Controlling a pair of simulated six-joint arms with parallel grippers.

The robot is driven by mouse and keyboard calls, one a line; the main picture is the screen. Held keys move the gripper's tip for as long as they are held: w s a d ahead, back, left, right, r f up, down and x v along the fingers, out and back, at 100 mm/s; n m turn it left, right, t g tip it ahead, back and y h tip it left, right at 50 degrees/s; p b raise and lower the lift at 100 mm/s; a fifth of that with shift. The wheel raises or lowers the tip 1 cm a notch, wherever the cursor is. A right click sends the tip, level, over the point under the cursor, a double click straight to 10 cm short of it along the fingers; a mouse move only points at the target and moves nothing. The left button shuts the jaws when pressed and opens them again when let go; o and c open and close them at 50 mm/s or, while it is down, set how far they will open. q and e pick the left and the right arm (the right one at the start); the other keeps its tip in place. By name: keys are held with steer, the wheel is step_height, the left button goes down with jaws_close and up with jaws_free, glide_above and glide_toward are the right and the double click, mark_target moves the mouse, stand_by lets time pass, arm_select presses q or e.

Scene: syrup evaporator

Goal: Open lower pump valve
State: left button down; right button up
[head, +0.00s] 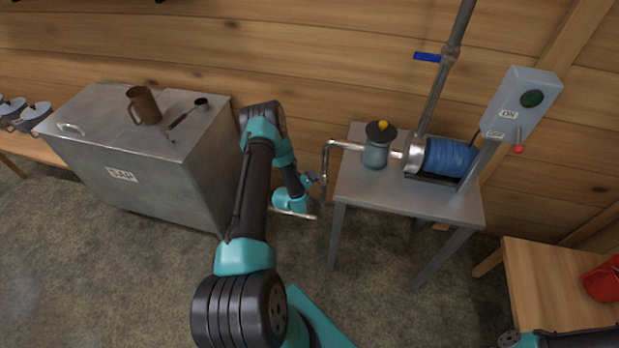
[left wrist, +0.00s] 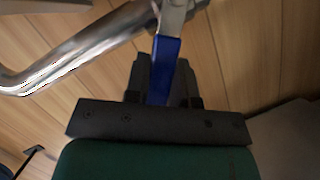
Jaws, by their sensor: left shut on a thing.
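The lower pump valve has a blue lever handle (left wrist: 166,62) on a metal pipe (left wrist: 75,45), seen close up in the left wrist view. My left gripper (left wrist: 164,84) is shut on this handle, with the dark fingers on either side of it. In the head view my left gripper (head: 309,181) is at the pipe that bends down left of the pump (head: 375,153); the handle is mostly hidden there by the gripper. My right gripper is not in view.
The pump's blue motor (head: 450,157) sits on a metal stand (head: 373,190). An upper valve with a blue handle (head: 427,57) is on the rising pipe. A switch box (head: 519,105) stands right of it. A metal sap tank (head: 150,175) is at left.

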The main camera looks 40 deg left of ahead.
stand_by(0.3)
arm_select(q)
steer(key=c, duration=1)
jaws_free()
steer(key=shift+o, duration=0.2)
steer(key=v, duration=1.7)
steer(key=shift+s, duration=0.2)
steer(key=shift+d, duration=0.1)
steer(key=shift+c, duration=0.4)
